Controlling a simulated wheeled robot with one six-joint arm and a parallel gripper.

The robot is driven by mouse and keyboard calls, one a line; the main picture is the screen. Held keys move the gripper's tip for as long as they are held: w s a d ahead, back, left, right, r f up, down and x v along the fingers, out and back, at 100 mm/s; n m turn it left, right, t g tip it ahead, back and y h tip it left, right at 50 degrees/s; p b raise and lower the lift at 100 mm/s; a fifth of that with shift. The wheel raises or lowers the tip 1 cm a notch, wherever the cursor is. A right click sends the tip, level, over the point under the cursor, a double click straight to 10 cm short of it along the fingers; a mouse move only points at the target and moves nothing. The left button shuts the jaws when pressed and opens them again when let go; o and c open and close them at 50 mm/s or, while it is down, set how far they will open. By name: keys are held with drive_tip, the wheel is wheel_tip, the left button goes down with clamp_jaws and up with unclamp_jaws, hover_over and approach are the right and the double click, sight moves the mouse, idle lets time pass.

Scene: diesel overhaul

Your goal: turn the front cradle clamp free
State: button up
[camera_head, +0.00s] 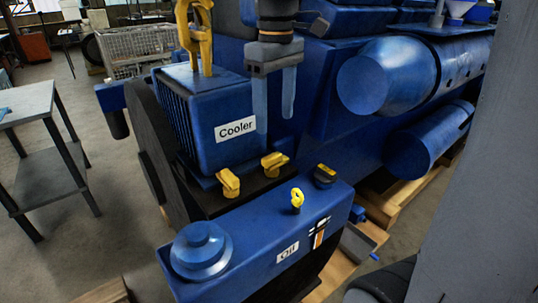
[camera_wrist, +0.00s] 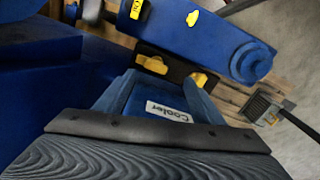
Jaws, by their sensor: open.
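Two yellow clamps sit on the dark cradle at the foot of the blue cooler (camera_head: 190,115): a left one (camera_head: 228,182) and a right one (camera_head: 275,163). I cannot tell which is called the front one. In the wrist view the first (camera_wrist: 199,78) is at the right and the second (camera_wrist: 152,64) at the left, both beyond my fingertips. My gripper (camera_head: 273,120) is open and empty, pointing down above the right clamp and apart from it. The wrist view shows its two fingers (camera_wrist: 162,84) with the Cooler label (camera_wrist: 168,111) between them.
A yellow lifting piece (camera_head: 196,35) rises from the cooler's top. Blue engine cylinders (camera_head: 388,78) lie at the right. A grey table (camera_head: 30,103) stands left.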

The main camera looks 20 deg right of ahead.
sight(272, 155)
drive_tip(key=f+b, duration=0.1)
drive_tip(key=w+f, duration=0.1)
drive_tip(key=f+b, duration=0.1)
drive_tip(key=shift+w+f+b, duration=0.25)
drive_tip(key=shift+w+b, duration=0.05)
drive_tip(key=shift+f+p, duration=0.45)
drive_tip(key=shift+f, duration=3.4)
drive_tip(key=c, duration=1)
drive_tip(key=shift+o, duration=0.2)
drive_tip(key=shift+s+r+m+p, duration=0.1)
drive_tip(key=shift+r+m+p, duration=0.05)
drive_tip(key=shift+m+p, duration=1.05)
drive_tip(key=shift+m, duration=0.2)
drive_tip(key=shift+c, duration=0.3)
drive_tip(key=o, duration=1)
